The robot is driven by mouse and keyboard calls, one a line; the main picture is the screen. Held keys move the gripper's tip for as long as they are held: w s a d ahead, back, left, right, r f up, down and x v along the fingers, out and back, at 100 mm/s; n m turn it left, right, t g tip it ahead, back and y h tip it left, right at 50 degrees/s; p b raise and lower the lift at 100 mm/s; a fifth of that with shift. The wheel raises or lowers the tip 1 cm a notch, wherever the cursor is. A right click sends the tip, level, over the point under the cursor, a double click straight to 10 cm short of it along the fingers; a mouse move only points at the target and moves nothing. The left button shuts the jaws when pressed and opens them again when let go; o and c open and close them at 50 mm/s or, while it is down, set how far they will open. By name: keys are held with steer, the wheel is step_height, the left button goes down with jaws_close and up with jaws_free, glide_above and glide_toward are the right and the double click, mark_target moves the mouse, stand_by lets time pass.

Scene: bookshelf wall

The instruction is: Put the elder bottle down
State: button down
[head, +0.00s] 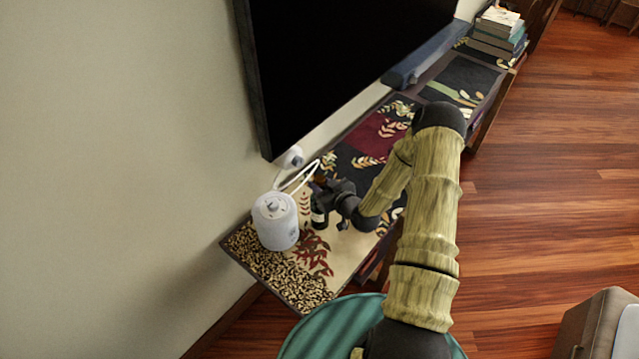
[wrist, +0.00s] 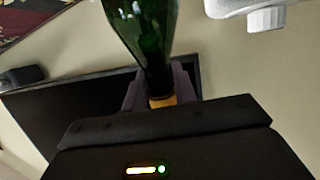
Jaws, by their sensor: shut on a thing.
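The elder bottle is dark green glass with a yellow-orange band at the neck. In the wrist view the bottle (wrist: 145,30) stands between the two fingers of my gripper (wrist: 158,75), which is shut on its neck. In the head view my gripper (head: 322,190) is over the near end of the patterned low cabinet (head: 345,236), and a small dark part of the bottle (head: 319,220) shows below it. Most of the bottle is hidden there by the gripper. I cannot tell whether its base touches the cabinet top.
A white cylindrical appliance (head: 275,224) stands close to the left of the bottle, with a white cable behind. A large black screen (head: 340,60) hangs above the cabinet. Books (head: 497,34) are stacked at the far end. The cabinet's front corner is bare.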

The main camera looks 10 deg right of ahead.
steer(key=shift+f, duration=0.1)
steer(key=c, duration=1.1)
jaws_free()
steer(key=shift+r, duration=0.2)
steer(key=shift+s+d, duration=0.15)
steer(key=shift+s, duration=0.2)
steer(key=b+v, duration=0.3)
steer(key=v, duration=0.8)
steer(key=shift+s+r, duration=0.1)
steer(key=shift+s, duration=0.05)
